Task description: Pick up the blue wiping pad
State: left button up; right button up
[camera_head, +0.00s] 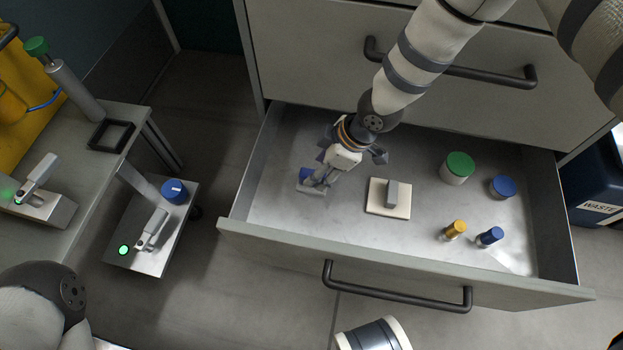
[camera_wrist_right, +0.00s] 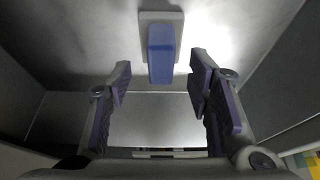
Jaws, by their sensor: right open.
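The blue wiping pad (camera_head: 305,175) lies in the open drawer, left of its middle, partly hidden by my right gripper (camera_head: 323,174). In the right wrist view, its blue grip block (camera_wrist_right: 160,52) stands on a pale grey base (camera_wrist_right: 160,17). My right gripper (camera_wrist_right: 160,80) is open there, with one finger on each side of the block's line and gaps on both sides. The block appears just ahead of the fingertips, and I see no contact. My left gripper is not in view; part of my left arm shows at the lower left.
The drawer (camera_head: 250,235) also holds a cream pad with a grey grip (camera_head: 376,204), a green-lidded jar (camera_head: 458,167), a blue-lidded jar (camera_head: 502,187), a yellow vial (camera_head: 455,229) and a blue vial (camera_head: 489,237). A bench (camera_head: 85,165) stands at left.

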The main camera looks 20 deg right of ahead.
jog(key=b+x, duration=0.1)
jog(key=x, duration=0.3)
jog(key=shift+s, duration=0.15)
jog(key=shift+a+f+b, duration=0.1)
jog(key=shift+f+b, duration=0.05)
jog(key=shift+b, duration=0.15)
jog(key=shift+c, duration=0.6)
grip_shut()
jog(key=shift+r, duration=0.25)
